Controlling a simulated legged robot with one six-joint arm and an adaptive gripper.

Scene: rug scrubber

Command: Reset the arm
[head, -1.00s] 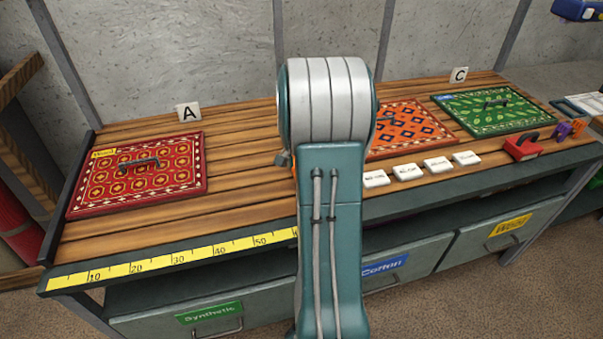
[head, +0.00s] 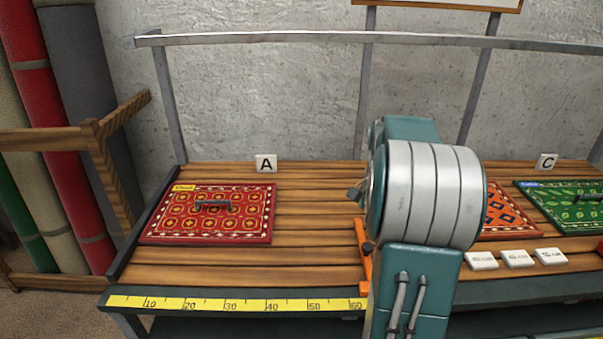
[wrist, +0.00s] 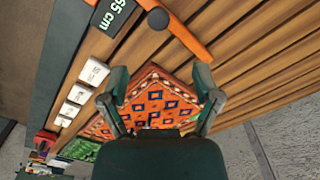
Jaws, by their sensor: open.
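My gripper (wrist: 160,78) is open and empty in the wrist view, its two fingers spread above the bench. Beyond them lies an orange rug sample (wrist: 160,100) with dark blue diamonds; it also shows in the head view (head: 497,214), partly hidden by my arm. In the head view my arm stands in front of the bench and hides my gripper's fingers.
The wooden bench (head: 310,235) holds a red rug sample (head: 207,225) with a handle at left and a green one (head: 570,205) at right. White blocks (head: 515,258) lie along the front. An orange bar (wrist: 185,38) sits beside a "65 cm" display (wrist: 112,12). A metal rail (head: 260,40) spans the back.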

